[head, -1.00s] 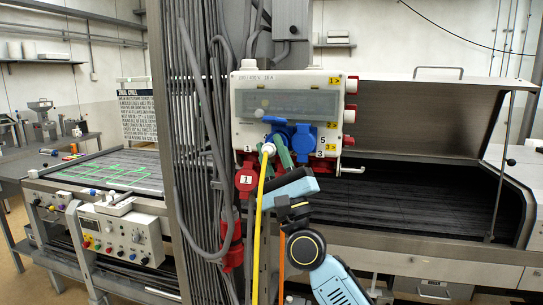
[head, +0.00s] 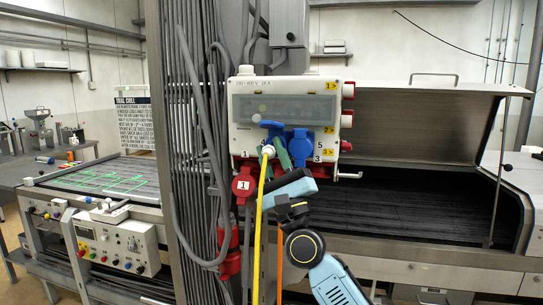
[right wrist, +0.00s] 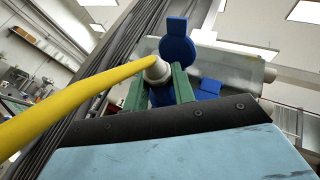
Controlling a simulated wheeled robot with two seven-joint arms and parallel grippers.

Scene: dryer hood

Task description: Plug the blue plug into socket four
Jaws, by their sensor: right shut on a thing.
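The blue plug (right wrist: 162,96), with a white collar (right wrist: 157,69) and a yellow cable, is between the green fingers of my right gripper (right wrist: 162,88). In the head view my right gripper (head: 277,154) is shut on it at the lower front of the socket box (head: 240,88). The plug's body is mostly hidden there; its white collar (head: 268,151) faces me. A raised blue socket lid (right wrist: 178,48) is just beyond the plug. I cannot tell whether the plug's front is inside a socket, and no label four is readable. My left gripper is not in view.
Another blue socket cover (head: 300,141) is close right of the gripper, beside labels 5 and 3. Grey conduits (head: 188,150) run down the left. The open dryer hood (head: 410,125) is at right.

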